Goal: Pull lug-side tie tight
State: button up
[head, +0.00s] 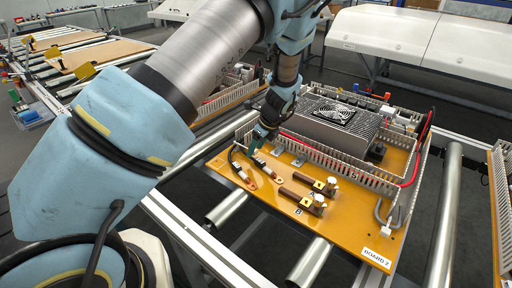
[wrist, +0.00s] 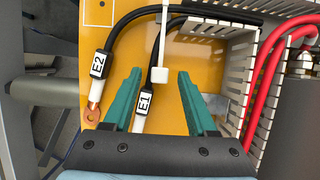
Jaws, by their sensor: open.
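A white cable tie (wrist: 160,45) shows in the wrist view, with a pale strap and a small square head. Its head lies between my two fingertips in the picture; I cannot tell contact or how tight the loop is. The black cable labelled E1 (wrist: 144,98) runs past the tie, its lower end hidden by my gripper. My gripper (wrist: 159,73) has green fingers, open on either side of the tie, with nothing clamped. In the head view my gripper (head: 258,143) is low over the left side of the orange board (head: 340,238). The tie is not distinguishable there.
The cable labelled E2 (wrist: 98,66) ends in a copper lug (wrist: 92,113) left of my gripper. Slotted duct walls (wrist: 240,75) and red cables (wrist: 275,65) stand to the right. A grey fan unit (head: 335,118) stands behind; copper bars (head: 300,198) lie to the right.

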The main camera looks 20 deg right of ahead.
jog(key=b+v, duration=0.2)
jog(key=v, duration=0.8)
jog(key=shift+r+b, duration=0.3)
jog(key=shift+r, duration=0.1)
jog(key=shift+s, duration=0.1)
jog(key=w+a+r+n+g+h, duration=0.1)
jog(key=a+r+n, duration=0.1)
jog(key=a+n, duration=0.65)
jog(key=w+a+r+n+g, duration=0.15)
jog(key=a+n, duration=0.35)
jog(key=a, duration=0.7)
jog(key=s+a+r+n, duration=0.1)
jog(key=s+a+n, duration=0.3)
jog(key=a+n, duration=0.4)
jog(key=s+a+r+n+h, duration=0.1)
jog(key=s+a+r+n, duration=0.1)
jog(key=s+a+n, duration=0.3)
jog(key=a+n, duration=0.3)
jog(key=a, duration=0.1)
jog(key=shift+s+a, duration=0.1)
